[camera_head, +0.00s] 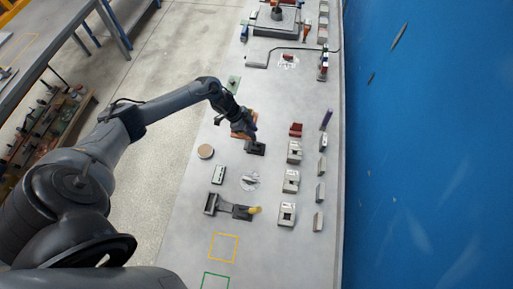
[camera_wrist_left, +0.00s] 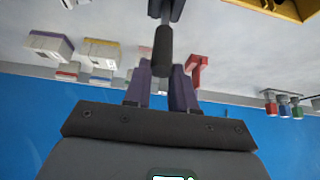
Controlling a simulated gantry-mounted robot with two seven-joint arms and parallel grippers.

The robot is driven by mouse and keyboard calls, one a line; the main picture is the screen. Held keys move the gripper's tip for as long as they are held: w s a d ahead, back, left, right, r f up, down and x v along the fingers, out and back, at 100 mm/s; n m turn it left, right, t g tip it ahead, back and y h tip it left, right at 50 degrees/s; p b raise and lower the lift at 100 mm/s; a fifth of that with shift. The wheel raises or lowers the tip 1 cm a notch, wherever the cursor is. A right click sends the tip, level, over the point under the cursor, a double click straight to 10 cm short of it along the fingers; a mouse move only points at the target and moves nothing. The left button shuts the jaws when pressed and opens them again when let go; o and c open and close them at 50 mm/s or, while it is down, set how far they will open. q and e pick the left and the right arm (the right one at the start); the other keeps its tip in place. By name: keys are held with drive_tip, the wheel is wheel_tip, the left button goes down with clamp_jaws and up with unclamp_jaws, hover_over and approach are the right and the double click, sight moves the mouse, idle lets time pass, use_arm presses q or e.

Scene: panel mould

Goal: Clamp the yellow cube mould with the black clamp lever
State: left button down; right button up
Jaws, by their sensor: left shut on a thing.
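My left gripper (camera_head: 244,132) is over the middle of the bench, just above a dark base (camera_head: 256,149). In the left wrist view its two purple fingers (camera_wrist_left: 161,78) are shut on the black clamp lever (camera_wrist_left: 162,46), one on each side of the round handle. The lever runs up to a grey link at the top edge. A yellow walled piece (camera_wrist_left: 284,9), seemingly the yellow cube mould, is cut off in the upper right corner. In the head view my gripper hides most of the lever, and I cannot make out the mould clearly. My right gripper is not in view.
Grey moulds (camera_head: 287,214) and a red block (camera_head: 296,129) stand in rows on the right. Another clamp fixture (camera_head: 229,208) with a yellow-tipped handle (camera_head: 256,210) lies nearer. A yellow outlined square (camera_head: 224,247) is empty. A blue wall (camera_head: 430,140) borders the bench.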

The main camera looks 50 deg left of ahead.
use_arm(q)
drive_tip(key=shift+s+a, duration=0.2)
drive_tip(key=shift+a, duration=0.05)
drive_tip(key=shift+s+a+f, duration=0.15)
drive_tip(key=shift+s+a, duration=0.2)
drive_tip(key=shift+a, duration=0.15)
idle(0.5)
drive_tip(key=shift+s+a, duration=0.1)
drive_tip(key=shift+s+a+f, duration=0.2)
drive_tip(key=shift+s+a, duration=0.2)
drive_tip(key=shift+a, duration=0.1)
